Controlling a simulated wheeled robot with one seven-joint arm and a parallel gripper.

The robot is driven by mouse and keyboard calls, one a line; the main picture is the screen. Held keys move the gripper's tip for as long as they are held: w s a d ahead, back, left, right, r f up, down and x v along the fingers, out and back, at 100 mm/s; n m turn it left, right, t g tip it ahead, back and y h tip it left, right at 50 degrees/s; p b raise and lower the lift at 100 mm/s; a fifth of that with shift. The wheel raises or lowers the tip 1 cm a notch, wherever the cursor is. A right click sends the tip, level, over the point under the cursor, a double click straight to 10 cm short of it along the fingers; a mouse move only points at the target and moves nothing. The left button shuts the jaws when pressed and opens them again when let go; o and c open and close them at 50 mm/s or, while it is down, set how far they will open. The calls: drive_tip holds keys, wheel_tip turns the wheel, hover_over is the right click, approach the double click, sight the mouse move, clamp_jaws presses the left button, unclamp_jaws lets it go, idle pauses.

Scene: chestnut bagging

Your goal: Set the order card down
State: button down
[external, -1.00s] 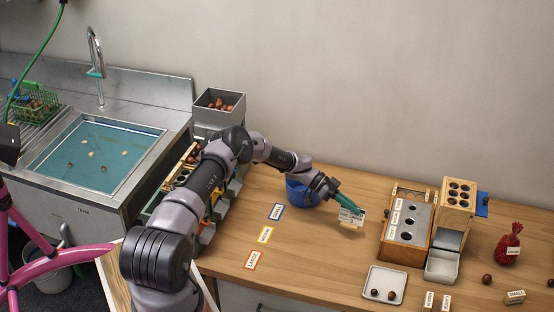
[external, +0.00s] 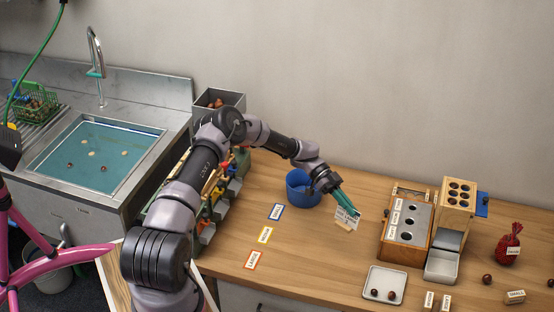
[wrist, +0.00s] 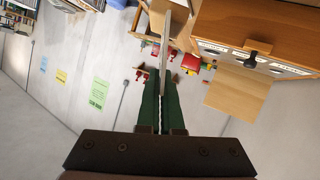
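The order card (external: 347,217) is a small white printed card with a pale wooden foot, right of the blue bowl (external: 303,188) and left of the wooden sorting box. It is tilted in the external view. My gripper (external: 344,203) has green fingers closed on its upper part. In the wrist view the card (wrist: 166,42) shows as a thin, nearly edge-on strip between the fingertips (wrist: 163,78). I cannot tell whether the foot touches the table.
The wooden sorting box (external: 407,225) stands to the right, with a white tray (external: 385,283) in front of it. Blue, yellow and red-orange bordered labels (external: 265,235) lie on the table to the left. A red net bag (external: 508,245) is at the far right. Bare table surrounds the card.

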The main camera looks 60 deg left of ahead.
drive_tip(key=s+d+f+m+g+y, duration=0.1)
drive_tip(key=s+d+f+m+g, duration=0.15)
drive_tip(key=s+m+g, duration=0.35)
drive_tip(key=s+d+f+m+g, duration=0.2)
drive_tip(key=s+f+m+g, duration=0.15)
drive_tip(key=s, duration=0.45)
drive_tip(key=s+a+m+g+y, duration=0.4)
drive_tip(key=s+m+g+y, duration=0.3)
drive_tip(key=s+y, duration=0.15)
drive_tip(key=s+a+r+m+t+y, duration=0.4)
drive_tip(key=a+m+y, duration=0.4)
drive_tip(key=m+y, duration=0.4)
drive_tip(key=w+r+m+t+y, duration=0.5)
drive_tip(key=m+t, duration=0.6)
drive_tip(key=m, duration=0.1)
drive_tip(key=shift+n, duration=0.25)
drive_tip(key=f, duration=0.9)
drive_tip(key=a+f, duration=0.1)
drive_tip(key=f, duration=0.4)
drive_tip(key=shift+w, duration=0.2)
drive_tip(key=shift+f, duration=0.2)
